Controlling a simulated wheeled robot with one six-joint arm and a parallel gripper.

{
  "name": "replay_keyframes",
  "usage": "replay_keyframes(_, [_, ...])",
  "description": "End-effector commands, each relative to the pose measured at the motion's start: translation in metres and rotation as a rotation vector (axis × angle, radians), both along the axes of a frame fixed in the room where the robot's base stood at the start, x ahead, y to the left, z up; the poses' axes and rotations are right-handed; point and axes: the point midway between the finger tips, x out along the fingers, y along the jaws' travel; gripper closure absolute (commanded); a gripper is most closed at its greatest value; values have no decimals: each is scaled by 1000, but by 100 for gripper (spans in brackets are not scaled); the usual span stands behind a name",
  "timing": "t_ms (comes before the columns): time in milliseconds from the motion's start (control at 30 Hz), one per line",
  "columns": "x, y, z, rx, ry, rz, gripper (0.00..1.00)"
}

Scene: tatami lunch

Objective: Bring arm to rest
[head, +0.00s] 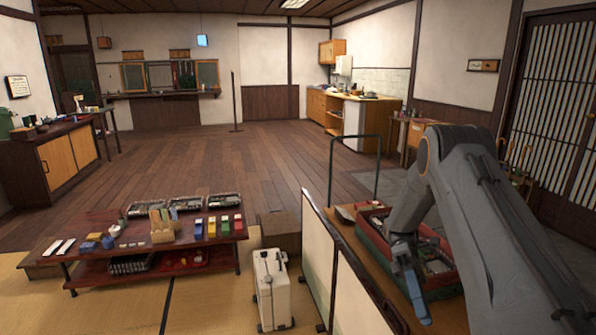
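My arm comes in from the right side of the head view, bends over at the elbow and hangs down over a low wooden table (392,291). My gripper (411,284) points downward near the left part of that table, beside a red-rimmed tray (370,226). Its blue-tinted finger area shows edge-on, so I cannot tell whether it is open or shut. I see nothing clearly held in it.
A low cream screen (318,258) stands just left of the table. Left of it are a white suitcase (271,290) and a low dark-red table (90,233) with trays and small coloured boxes. The wooden floor (225,160) beyond is mostly clear.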

Motion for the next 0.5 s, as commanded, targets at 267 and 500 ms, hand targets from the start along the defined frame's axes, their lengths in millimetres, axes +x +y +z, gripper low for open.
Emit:
replay_keyframes(267, [1, 12, 6, -37, -47, 11, 82])
replay_keyframes(500, [0, 24, 15, -97, -124, 12, 82])
